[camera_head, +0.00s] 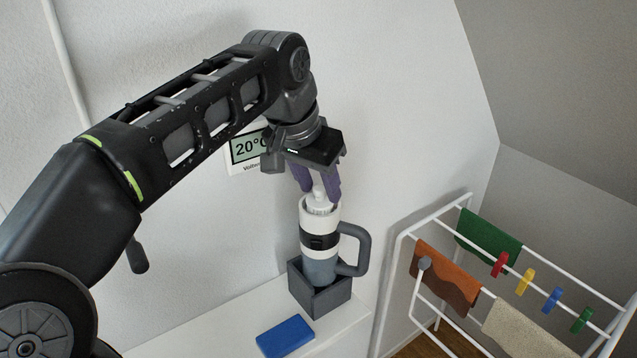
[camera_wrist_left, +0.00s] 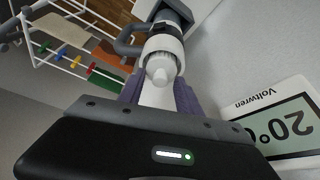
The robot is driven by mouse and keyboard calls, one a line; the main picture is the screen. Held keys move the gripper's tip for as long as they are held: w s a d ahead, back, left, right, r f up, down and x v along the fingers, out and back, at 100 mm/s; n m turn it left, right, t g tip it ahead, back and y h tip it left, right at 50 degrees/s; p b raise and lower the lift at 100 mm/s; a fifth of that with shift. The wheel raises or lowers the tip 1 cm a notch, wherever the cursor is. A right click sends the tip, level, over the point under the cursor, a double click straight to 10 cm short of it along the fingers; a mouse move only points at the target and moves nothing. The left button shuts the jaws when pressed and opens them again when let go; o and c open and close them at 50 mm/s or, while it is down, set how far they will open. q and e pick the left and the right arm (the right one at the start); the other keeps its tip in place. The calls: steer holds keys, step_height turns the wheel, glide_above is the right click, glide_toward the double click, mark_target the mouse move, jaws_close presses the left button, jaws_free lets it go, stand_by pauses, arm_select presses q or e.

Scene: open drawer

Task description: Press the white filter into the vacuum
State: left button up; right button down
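The vacuum (camera_head: 319,262), a white and grey upright body with a black band and a grey loop handle, stands in a dark grey square holder (camera_head: 325,300). The white filter (camera_head: 319,200) sits upright at its open top, its narrow knob upward; how deep it sits cannot be told. My left gripper (camera_head: 320,190) points down over it, its purple fingers apart on either side of the knob. In the left wrist view the filter (camera_wrist_left: 160,70) shows beyond the fingers, inside the white rim of the vacuum (camera_wrist_left: 165,44). My right gripper is out of view.
A blue block (camera_head: 285,337) lies on the white shelf (camera_head: 222,333) in front of the holder. A Voltwren display (camera_head: 247,150) hangs on the wall close behind my left gripper. A drying rack (camera_head: 470,198) with cloths and colored pegs stands to the right.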

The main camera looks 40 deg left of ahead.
arm_select(q)
steer(key=shift+o, duration=0.3)
steer(key=v, duration=0.2)
steer(key=shift+s+r, duration=0.1)
steer(key=shift+r, duration=0.3)
steer(key=p+v, duration=0.4)
steer(key=v, duration=0.1)
